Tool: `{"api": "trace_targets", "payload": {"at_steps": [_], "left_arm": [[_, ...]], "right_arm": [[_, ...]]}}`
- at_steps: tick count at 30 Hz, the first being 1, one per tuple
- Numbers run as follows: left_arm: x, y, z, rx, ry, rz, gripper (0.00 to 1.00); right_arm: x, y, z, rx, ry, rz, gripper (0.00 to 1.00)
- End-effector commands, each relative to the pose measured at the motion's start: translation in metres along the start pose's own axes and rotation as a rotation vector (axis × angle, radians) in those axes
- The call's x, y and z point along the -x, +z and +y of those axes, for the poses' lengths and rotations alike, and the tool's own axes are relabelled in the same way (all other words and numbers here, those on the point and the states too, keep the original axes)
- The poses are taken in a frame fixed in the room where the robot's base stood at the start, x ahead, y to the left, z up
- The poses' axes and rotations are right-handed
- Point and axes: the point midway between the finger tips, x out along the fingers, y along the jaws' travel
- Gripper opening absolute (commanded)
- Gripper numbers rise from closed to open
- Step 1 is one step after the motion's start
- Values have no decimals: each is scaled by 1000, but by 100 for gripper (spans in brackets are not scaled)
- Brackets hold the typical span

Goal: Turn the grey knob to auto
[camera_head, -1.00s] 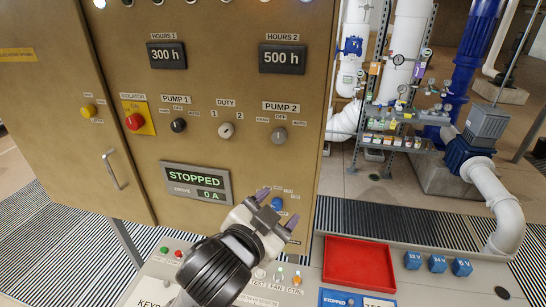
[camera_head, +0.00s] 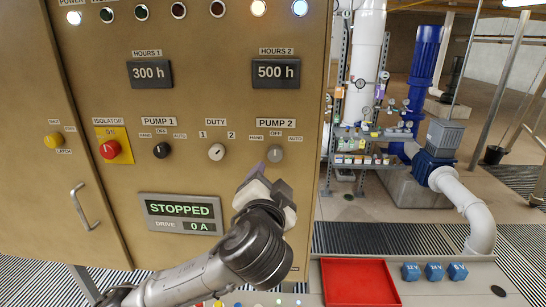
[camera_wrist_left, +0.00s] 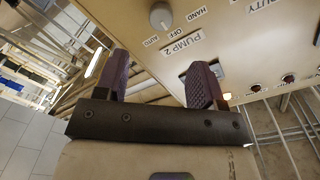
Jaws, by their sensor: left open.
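The grey knob (camera_head: 275,153) is under the PUMP 2 label on the tan cabinet, with HAND, OFF and AUTO marked above it. It looks pointed about at OFF, but it is small. In the left wrist view the knob (camera_wrist_left: 160,16) is at the top, beyond the fingers and apart from them. My left gripper (camera_head: 266,176) is just below the knob in the head view, fingers toward the panel. The left wrist view shows the gripper (camera_wrist_left: 160,78) open and empty, its two purple pads wide apart. My right gripper is not in view.
The black PUMP 1 knob (camera_head: 161,150), white DUTY knob (camera_head: 216,152) and red isolator (camera_head: 110,149) are left of the grey knob. The STOPPED display (camera_head: 180,213) is lower left. A red tray (camera_head: 359,283) lies at lower right. Pipes stand right of the cabinet.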

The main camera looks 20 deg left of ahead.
Motion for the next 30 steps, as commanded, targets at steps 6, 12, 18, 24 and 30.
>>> {"api": "trace_targets", "payload": {"at_steps": [6, 12, 18, 24, 30], "left_arm": [[-43, -1, -2, -2, -2, -3, 63], [-76, -1, -2, -1, -2, -3, 63], [-98, -1, -1, 0, -1, 0, 63], [-108, 0, -1, 1, 0, 1, 63], [-109, 0, 0, 1, 0, 1, 63]], "right_arm": [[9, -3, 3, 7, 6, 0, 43], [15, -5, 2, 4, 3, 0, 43], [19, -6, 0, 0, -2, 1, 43], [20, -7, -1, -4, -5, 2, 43], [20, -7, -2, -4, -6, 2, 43]]}}
